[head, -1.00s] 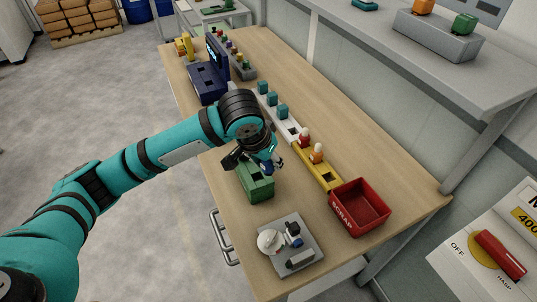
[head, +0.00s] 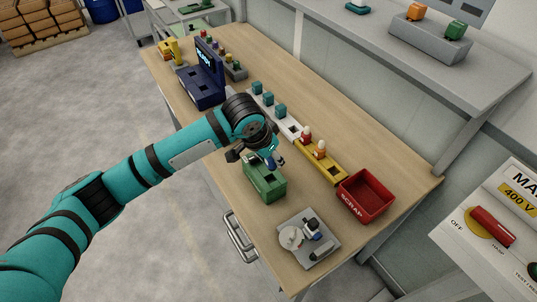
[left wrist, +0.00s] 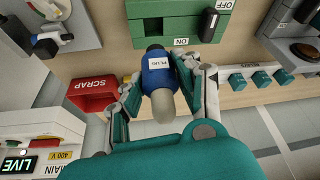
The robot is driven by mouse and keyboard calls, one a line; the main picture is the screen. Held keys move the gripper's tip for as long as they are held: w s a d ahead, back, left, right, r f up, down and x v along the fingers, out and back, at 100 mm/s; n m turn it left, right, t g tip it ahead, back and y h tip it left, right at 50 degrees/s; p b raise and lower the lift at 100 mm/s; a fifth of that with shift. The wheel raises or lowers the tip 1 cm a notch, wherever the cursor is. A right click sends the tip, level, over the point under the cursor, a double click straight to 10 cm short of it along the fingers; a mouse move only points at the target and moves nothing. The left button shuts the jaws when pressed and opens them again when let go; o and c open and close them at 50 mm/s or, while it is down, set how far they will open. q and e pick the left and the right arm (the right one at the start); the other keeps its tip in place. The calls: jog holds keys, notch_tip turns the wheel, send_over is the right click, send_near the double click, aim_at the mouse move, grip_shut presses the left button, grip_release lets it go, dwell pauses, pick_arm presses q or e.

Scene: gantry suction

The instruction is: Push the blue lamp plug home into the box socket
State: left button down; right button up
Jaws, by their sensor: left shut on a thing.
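The blue lamp plug (left wrist: 158,76) has a white PLUG label and a pale rounded end toward the wrist camera. My left gripper (left wrist: 155,88) is shut on it, a finger on each side. In the head view the gripper (head: 267,158) holds the plug (head: 271,163) over the green box (head: 266,190), near the dark opening in its top. In the left wrist view the plug's far end is at the edge of the green box (left wrist: 178,30), which has a black ON/OFF lever (left wrist: 208,25). I cannot tell whether the plug touches the socket. My right gripper is not in view.
A red SCRAP bin (head: 363,198) stands to the right of the box. A grey fixture plate (head: 322,255) lies in front. White and yellow racks (head: 333,164) with teal blocks and lamps run behind the box. A navy unit (head: 205,90) stands at the far left.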

aim_at(270, 166)
pick_arm(q)
jog(key=shift+a+r, duration=0.1)
jog(key=shift+p, duration=0.45)
jog(key=shift+a+f, duration=0.15)
jog(key=shift+f, duration=0.1)
jog(key=shift+f+b, duration=0.5)
jog(key=shift+f, duration=1.35)
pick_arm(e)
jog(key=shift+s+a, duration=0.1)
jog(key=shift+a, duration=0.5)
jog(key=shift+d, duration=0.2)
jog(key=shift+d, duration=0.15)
